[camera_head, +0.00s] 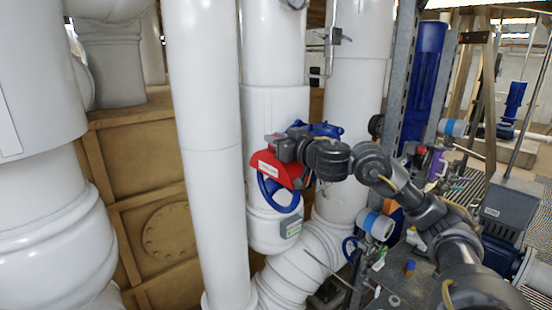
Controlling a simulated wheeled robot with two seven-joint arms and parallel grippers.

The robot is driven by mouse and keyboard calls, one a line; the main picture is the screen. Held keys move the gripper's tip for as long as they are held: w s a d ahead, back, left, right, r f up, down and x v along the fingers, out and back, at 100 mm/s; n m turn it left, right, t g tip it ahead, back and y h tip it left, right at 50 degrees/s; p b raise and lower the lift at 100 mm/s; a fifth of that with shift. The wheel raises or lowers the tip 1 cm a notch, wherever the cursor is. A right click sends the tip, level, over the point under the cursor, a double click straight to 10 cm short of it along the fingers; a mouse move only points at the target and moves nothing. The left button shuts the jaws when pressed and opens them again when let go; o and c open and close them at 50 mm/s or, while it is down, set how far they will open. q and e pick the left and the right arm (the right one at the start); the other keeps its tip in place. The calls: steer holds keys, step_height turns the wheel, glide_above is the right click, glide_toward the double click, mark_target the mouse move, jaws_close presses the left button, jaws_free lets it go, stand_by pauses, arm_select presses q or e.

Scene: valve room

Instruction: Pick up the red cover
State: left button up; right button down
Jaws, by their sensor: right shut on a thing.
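The red cover (273,171) is in the middle of the head view, in front of a white vertical pipe. It has a pale label on its face. My right gripper (285,150) is at the cover's upper edge and shut on it. The gripper's wrist hides part of the cover's top right. A blue valve handwheel (279,196) shows just below and behind the cover; I cannot tell whether the two touch. My right arm reaches in from the lower right. My left gripper is not in view.
White pipes (205,150) stand close on the left and behind the cover. A metal table (405,283) at the lower right holds several small items. A grey-green tag (291,227) is on the pipe below the handwheel. A brown panelled tank (150,200) stands behind.

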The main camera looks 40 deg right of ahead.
steer(key=shift+r, duration=0.15)
stand_by(0.3)
steer(key=shift+r, duration=4.9)
